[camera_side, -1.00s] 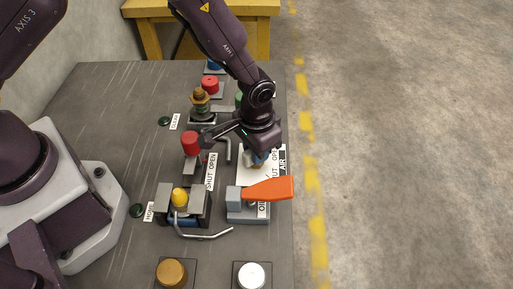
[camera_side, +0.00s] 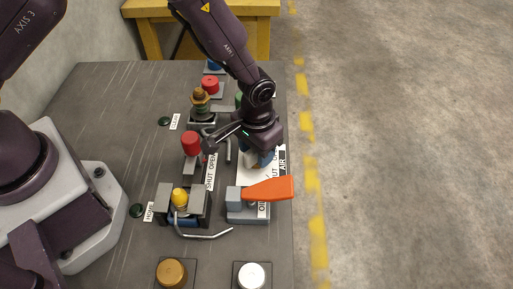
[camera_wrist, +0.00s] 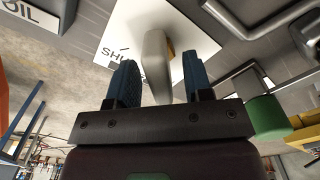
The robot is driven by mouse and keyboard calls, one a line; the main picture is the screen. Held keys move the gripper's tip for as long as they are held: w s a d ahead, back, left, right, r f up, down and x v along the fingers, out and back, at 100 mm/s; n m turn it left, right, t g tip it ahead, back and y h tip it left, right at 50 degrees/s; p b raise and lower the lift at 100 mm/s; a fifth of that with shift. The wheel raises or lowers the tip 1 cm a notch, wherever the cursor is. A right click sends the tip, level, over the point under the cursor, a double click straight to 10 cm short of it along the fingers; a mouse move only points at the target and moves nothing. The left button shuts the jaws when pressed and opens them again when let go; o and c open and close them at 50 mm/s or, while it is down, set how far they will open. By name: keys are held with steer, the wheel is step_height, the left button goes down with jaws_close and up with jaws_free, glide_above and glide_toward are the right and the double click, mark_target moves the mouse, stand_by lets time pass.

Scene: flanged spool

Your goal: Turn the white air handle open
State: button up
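The white air handle (camera_wrist: 156,60) shows in the wrist view as a pale lever over a white plate marked with part of "SHUT". It reaches into the gap between the two blue fingers of my gripper (camera_wrist: 159,82). The fingers are apart, with visible space on each side of the lever. In the side view my gripper (camera_side: 262,158) is low over the AIR plate (camera_side: 247,174), pointing down. It hides most of the handle there, so I cannot tell the handle's angle or any contact.
The orange oil handle (camera_side: 268,189) lies just in front of my gripper. A red knob (camera_side: 191,144) and a yellow-tipped fixture with a bent rod (camera_side: 205,236) stand to the left. A green cap (camera_wrist: 266,114) is close by on the right of the wrist view. Open floor lies right.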

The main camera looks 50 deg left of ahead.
step_height(320, 180, up, 13)
stand_by(0.7)
steer(key=s+a+r+t, duration=0.5)
steer(key=s+a+r, duration=1.1)
steer(key=r, duration=0.3)
steer(key=shift+s+r+t, duration=0.2)
steer(key=shift+s+t, duration=0.1)
steer(key=shift+s, duration=0.45)
